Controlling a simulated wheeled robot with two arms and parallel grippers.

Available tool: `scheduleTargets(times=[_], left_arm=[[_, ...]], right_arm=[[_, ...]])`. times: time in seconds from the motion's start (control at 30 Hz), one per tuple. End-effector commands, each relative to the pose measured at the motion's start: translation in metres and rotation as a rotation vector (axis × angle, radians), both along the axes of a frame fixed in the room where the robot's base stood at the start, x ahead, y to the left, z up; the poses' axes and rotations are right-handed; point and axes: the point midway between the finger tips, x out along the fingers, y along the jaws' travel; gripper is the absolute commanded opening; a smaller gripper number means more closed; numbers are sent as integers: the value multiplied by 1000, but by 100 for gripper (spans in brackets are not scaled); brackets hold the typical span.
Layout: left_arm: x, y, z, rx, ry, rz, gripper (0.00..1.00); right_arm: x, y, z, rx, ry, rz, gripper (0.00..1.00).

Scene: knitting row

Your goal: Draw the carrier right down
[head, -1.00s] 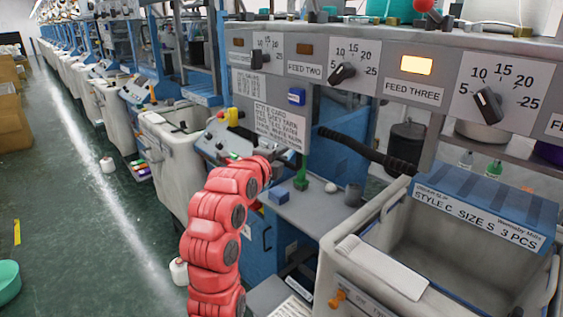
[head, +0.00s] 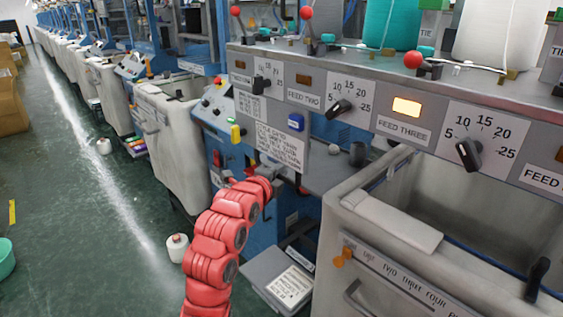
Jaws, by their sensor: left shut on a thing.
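The carrier (head: 330,128) is a long grey panel with feed dials, labels and a lit orange lamp. My left gripper (head: 283,180) is at the lower edge of this plate, at the end of my red arm. It is shut on the carrier's lower left part; the fingers and the exact grip point are mostly hidden. My right gripper is not in view.
The grey bin (head: 420,232) stands close at the lower right, its upper back hidden by the carrier. A small shelf with a card (head: 290,285) juts out below my gripper. A cone (head: 177,248) stands on the floor. The aisle at left is mostly clear.

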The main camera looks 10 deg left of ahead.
Motion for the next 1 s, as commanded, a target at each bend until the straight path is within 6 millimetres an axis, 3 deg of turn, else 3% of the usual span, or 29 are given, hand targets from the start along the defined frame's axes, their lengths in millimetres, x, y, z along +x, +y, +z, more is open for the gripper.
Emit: scheduleTargets(times=[0.03,0.4,0.63,1.0], left_arm=[[0,0,-22,2,14,-2,0],[0,0,-79,2,12,-1,0],[0,0,-98,2,13,-2,0],[0,0,-105,2,14,-2,0]], right_arm=[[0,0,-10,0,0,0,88],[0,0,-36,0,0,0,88],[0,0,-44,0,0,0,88],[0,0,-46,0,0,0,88]])
